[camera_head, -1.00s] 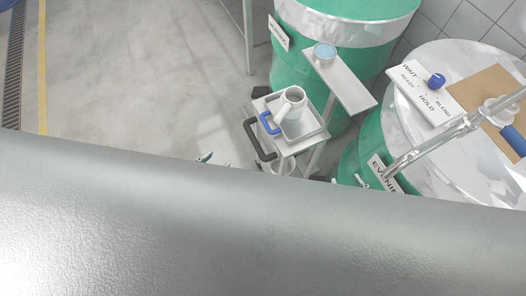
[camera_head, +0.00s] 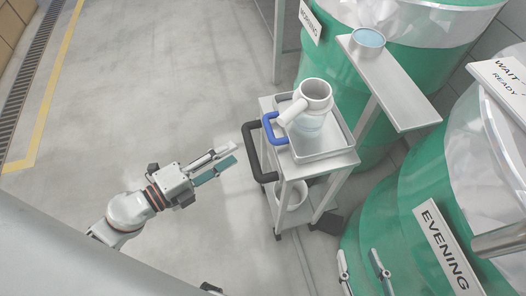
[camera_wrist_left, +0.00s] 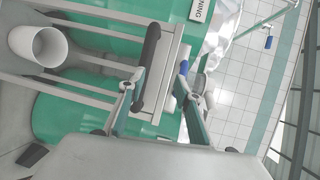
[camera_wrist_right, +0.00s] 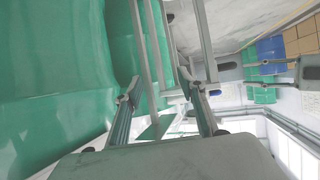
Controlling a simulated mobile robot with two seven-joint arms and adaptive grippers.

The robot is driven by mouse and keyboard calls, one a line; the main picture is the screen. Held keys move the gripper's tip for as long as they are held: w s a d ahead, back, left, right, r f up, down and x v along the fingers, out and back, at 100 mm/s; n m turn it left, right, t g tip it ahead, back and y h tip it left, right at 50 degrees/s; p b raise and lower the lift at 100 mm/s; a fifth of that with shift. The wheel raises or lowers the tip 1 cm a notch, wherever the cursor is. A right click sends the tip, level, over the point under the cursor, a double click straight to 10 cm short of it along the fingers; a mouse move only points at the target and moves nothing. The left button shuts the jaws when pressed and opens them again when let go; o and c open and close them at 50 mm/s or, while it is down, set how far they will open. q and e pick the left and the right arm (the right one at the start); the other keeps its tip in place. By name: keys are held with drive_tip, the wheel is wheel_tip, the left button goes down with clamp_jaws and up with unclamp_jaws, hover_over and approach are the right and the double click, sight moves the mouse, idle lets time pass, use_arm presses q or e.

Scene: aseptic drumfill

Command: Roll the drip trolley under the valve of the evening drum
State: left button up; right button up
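The drip trolley (camera_head: 352,158) stands in front of the drums, with a black push handle (camera_head: 252,150) on its left side. My right gripper (camera_head: 361,262) is open and empty in front of the evening drum (camera_head: 385,215). The valve is not clearly visible; a metal pipe (camera_head: 502,240) enters at right.
A white pot (camera_head: 291,196) sits on the trolley's lower shelf. The morning drum (camera_head: 418,72) stands behind, with a raised shelf (camera_head: 400,95) holding a small blue-topped dish (camera_head: 367,42) in front of it. The floor (camera_head: 140,100) to the left is clear.

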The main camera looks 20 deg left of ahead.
sight(252, 152)
use_arm(q)
drive_tip(key=shift+m+g, duration=0.4)
drive_tip(key=shift+m, duration=0.2)
drive_tip(key=w+d+f, duration=0.1)
drive_tip(key=w, duration=0.1)
drive_tip(key=w+d+f, duration=0.1)
drive_tip(key=w+d, duration=0.1)
drive_tip(key=w+d+f, duration=0.1)
drive_tip(key=w+f, duration=0.1)
drive_tip(key=shift+d+b, duration=0.3)
drive_tip(key=shift+s, duration=0.1)
clamp_jaws()
